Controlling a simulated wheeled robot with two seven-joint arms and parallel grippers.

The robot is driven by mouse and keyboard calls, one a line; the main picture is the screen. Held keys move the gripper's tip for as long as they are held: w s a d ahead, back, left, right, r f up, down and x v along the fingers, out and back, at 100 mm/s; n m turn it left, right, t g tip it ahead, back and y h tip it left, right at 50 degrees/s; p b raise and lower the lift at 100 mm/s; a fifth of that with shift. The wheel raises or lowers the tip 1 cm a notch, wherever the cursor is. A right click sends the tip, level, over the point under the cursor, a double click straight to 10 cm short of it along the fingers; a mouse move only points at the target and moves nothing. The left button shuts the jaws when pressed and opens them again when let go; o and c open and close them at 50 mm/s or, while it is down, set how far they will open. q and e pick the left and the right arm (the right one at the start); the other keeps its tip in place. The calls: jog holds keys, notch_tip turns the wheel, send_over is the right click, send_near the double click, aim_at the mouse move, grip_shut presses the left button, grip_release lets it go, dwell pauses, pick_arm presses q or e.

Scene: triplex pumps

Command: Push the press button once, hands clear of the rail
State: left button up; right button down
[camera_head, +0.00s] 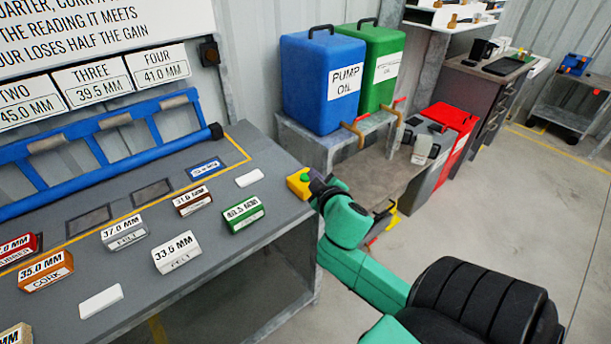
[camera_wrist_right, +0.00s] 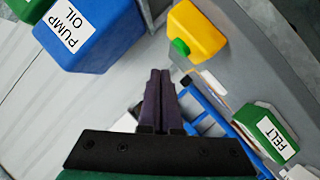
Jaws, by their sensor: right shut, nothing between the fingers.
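The press button is a yellow box (camera_head: 299,184) at the right edge of the grey bench. In the right wrist view the yellow box (camera_wrist_right: 198,32) shows a green button (camera_wrist_right: 180,48) on its near side. My right gripper (camera_head: 316,187) is beside the box, on its right in the head view. In the wrist view its dark fingers (camera_wrist_right: 160,74) are shut and empty, tips close to the green button; I cannot tell whether they touch. The blue rail (camera_head: 105,125) stands along the back of the bench, away from my right gripper. My left gripper is not in view.
Several labelled blocks lie on the bench (camera_head: 225,240), including a green one (camera_head: 243,213) near the box. Blue (camera_head: 320,75) and green (camera_head: 383,60) pump oil cans stand on a side stand behind the gripper. The floor at right (camera_head: 520,200) is clear.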

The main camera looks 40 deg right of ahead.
jog(key=w+a+r+n+t+y, duration=0.2)
jog(key=w+r+n+t+y, duration=0.15)
jog(key=r+n+t, duration=0.55)
jog(key=w+a+r+n+g+y, duration=0.2)
jog(key=a+r+n+g+y, duration=0.1)
jog(key=a+r+n+y, duration=0.25)
jog(key=n+g+h, duration=0.2)
jog(key=n+g, duration=0.7)
jog(key=g, duration=0.1)
send_over(308, 178)
notch_tip(308, 178, down, 7)
jog(key=shift+r, duration=0.15)
notch_tip(308, 178, down, 9)
jog(key=b, duration=0.6)
